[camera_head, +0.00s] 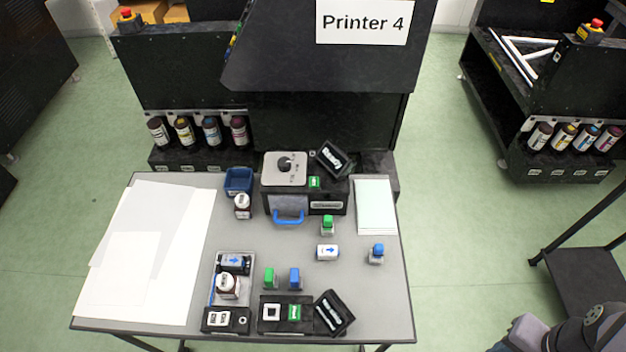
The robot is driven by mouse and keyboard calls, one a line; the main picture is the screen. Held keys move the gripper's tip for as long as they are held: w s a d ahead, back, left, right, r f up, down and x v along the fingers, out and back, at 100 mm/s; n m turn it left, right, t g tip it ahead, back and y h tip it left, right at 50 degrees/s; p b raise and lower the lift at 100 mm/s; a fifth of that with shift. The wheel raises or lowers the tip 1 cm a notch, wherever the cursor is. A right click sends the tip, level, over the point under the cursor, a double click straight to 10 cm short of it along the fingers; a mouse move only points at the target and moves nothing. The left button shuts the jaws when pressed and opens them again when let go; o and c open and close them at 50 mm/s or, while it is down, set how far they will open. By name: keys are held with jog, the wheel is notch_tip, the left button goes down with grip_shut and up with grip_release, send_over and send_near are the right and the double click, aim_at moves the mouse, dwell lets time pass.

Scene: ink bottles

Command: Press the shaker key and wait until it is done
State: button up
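A dark machine (329,200) with a blue-handled front door and a grey top plate with a round black knob stands at the back middle of the table. A small green key (314,182) is on it, beside a tilted display (332,159) that appears to read "Ready". A second, low black unit (270,325) at the front edge also has a green key (294,312) and a tilted display (334,312), its text too small to read. I cannot tell for certain which one is the shaker. Only part of my arm shows at the lower right; my gripper is not visible.
The grey table (345,275) carries a blue bin (239,181), a white bottle (242,206), a tray (248,292) with bottles and several small green- or blue-capped bottles. White sheets (125,265) cover the left side. Printer 4 (320,60) stands behind.

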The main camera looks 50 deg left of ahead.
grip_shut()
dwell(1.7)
